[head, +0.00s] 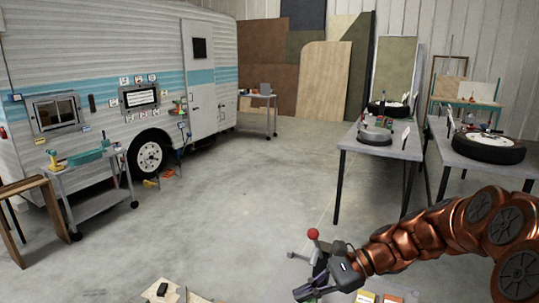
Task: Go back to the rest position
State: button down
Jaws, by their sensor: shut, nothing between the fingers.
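My gripper (312,287) is at the bottom of the head view, right of the middle, at the end of my copper-coloured arm (430,238). The arm reaches in from the right edge and points down and to the left. The gripper is shut and holds nothing. It is low in the picture, in front of a small stand with a red ball knob (313,234). Whether it touches the stand cannot be told.
A camper (95,60) stands at the left, with a grey cart (100,200) before it. Grey tables (350,140) with tires stand at the right. The middle floor (240,200) is clear.

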jog(key=s+n+g+h, duration=0.2)
jog(key=s+n+h, duration=0.5)
jog(key=s, duration=0.8)
jog(key=s+d+f+n+t+h, duration=0.2)
jog(key=s+d+n+h, duration=0.3)
jog(key=s+d, duration=0.5)
jog(key=shift+s+d+n, duration=0.2)
jog(key=shift+s+n, duration=0.7)
